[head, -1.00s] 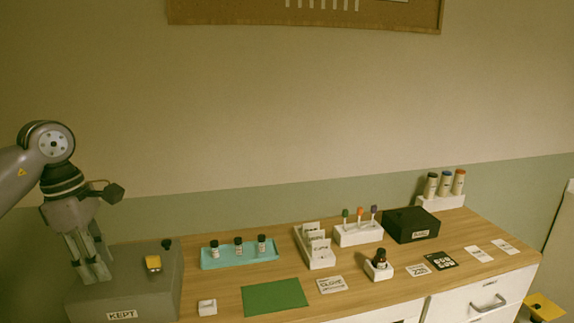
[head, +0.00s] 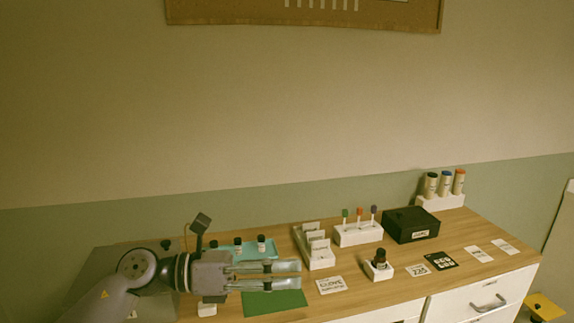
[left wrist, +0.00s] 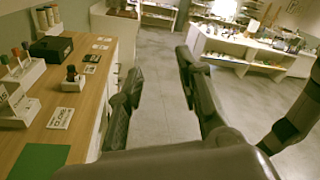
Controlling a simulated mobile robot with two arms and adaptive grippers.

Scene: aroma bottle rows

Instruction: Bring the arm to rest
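My left arm comes in from the lower left in the head view, and its gripper (head: 299,274) points to the right, level, across the front of the wooden counter (head: 455,232). Its two fingers are apart with nothing between them. In the left wrist view the gripper (left wrist: 160,66) also shows spread and empty, with grey floor beyond. The gripper covers part of the green mat (head: 258,302) and of the teal tray (head: 280,246) with small dark-capped bottles. My right gripper is not in view.
White holders (head: 358,236), a black box (head: 411,225), a dark bottle (head: 381,257) and cards (head: 331,285) stand or lie farther right. The left wrist view shows open floor (left wrist: 160,95) beside the counter.

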